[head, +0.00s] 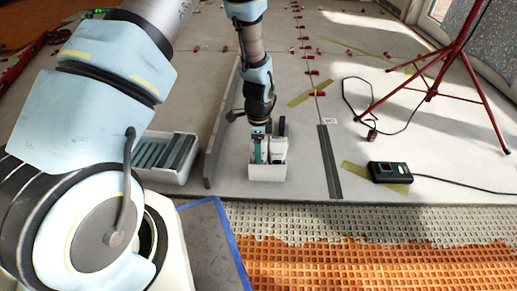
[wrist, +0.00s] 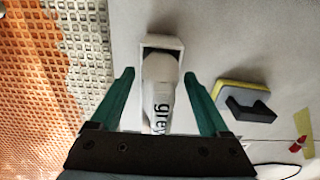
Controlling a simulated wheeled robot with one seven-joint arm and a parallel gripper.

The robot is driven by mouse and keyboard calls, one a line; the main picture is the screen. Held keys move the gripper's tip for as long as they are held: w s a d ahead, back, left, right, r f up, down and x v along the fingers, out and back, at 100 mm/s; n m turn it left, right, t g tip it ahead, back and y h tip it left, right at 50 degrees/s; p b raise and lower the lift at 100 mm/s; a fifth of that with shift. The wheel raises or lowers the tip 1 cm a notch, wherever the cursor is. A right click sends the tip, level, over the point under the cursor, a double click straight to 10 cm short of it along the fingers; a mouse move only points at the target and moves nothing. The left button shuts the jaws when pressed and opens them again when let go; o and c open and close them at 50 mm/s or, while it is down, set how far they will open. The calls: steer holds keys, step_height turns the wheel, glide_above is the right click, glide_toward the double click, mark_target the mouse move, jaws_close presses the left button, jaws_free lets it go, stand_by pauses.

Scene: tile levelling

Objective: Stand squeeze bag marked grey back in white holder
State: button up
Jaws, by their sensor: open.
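The white squeeze bag marked grey (wrist: 162,100) stands in the white holder (wrist: 147,43), its dark grey end inside the holder's walls in the wrist view. Its lettered part points toward my wrist. My gripper (wrist: 160,82) is open, one teal finger on each side of the bag, with a visible gap on both sides. In the head view my gripper (head: 265,150) is low at the white holder (head: 267,173), and a white bag shape (head: 280,147) shows beside the teal finger. My gripper's palm hides the near end of the bag.
In the head view, a crate of grey strips (head: 165,155) stands left, a black device (head: 390,172) and red tripod (head: 435,85) right. Orange matting (head: 370,265) lies in front.

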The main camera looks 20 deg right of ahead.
step_height(320, 180, up, 12)
steer(key=p, duration=0.6)
steer(key=shift+r, duration=0.15)
steer(key=w+a+r+n, duration=0.3)
steer(key=a+r+n, duration=0.7)
steer(key=a, duration=0.4)
steer(key=s+a+r+n, duration=0.3)
steer(key=a+r+n, duration=0.2)
steer(key=a, duration=0.3)
steer(key=s+a+r+n+t, duration=0.1)
steer(key=s+a+r+n, duration=0.3)
steer(key=a+n, duration=0.3)
steer(key=shift+a+r+t, duration=0.3)
steer(key=shift+a+r, duration=0.25)
steer(key=shift+r, duration=0.1)
